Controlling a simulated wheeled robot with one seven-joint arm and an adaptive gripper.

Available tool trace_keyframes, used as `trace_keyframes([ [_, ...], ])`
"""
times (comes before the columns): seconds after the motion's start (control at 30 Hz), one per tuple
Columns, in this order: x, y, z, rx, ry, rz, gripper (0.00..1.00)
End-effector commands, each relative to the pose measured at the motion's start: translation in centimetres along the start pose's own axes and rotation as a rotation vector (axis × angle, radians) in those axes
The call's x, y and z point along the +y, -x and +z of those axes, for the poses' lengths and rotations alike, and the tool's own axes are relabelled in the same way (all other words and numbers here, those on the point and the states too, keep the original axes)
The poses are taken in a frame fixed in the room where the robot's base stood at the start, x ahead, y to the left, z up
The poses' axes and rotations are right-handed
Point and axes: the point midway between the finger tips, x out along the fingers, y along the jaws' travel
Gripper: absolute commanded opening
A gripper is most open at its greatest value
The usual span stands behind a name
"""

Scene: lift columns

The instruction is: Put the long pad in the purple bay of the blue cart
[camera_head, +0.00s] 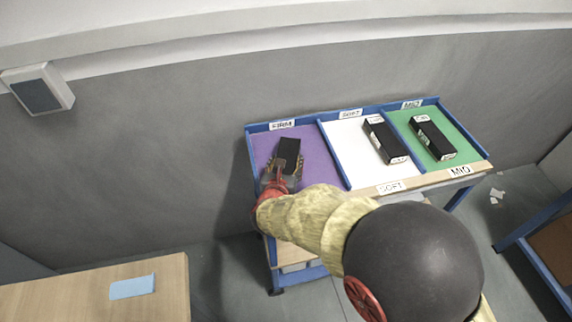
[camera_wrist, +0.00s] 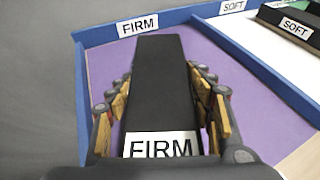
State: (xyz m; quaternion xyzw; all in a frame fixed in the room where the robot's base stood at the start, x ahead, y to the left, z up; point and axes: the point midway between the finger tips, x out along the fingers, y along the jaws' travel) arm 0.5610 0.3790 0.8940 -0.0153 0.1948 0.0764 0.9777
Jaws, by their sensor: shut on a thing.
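A long black pad (camera_wrist: 158,85) with a white FIRM label fills the middle of the wrist view, between the fingers of my gripper (camera_wrist: 163,105). My gripper is shut on its sides. In the head view the pad (camera_head: 289,149) and my gripper (camera_head: 282,170) are over the purple bay (camera_head: 312,168) of the blue cart (camera_head: 320,120). The purple floor (camera_wrist: 225,75) shows on both sides of the pad in the wrist view. I cannot tell whether the pad touches the floor. My gripper hides its near end in the head view.
Black pads lie in the white bay (camera_head: 340,150) and the green bay (camera_head: 465,150). Blue dividers (camera_head: 333,155) separate the bays. A wooden table (camera_head: 60,295) with a light blue piece (camera_head: 132,287) stands at lower left. Another blue cart (camera_head: 540,265) is at right. A grey wall stands behind.

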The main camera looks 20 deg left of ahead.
Motion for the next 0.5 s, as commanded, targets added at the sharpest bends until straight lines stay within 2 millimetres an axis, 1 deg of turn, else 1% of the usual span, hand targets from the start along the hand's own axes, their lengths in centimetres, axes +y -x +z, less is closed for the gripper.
trace_keyframes([
  [0.07,0.05,0.06,0.33,-0.003,-0.002,0.001,0.12],
  [0.27,0.04,-0.12,-0.16,-0.003,-0.001,0.000,0.12],
  [0.3,0.00,-0.07,-0.21,0.000,0.000,0.000,0.55],
  [0.5,0.00,-0.06,-0.18,0.000,0.000,0.000,0.66],
])
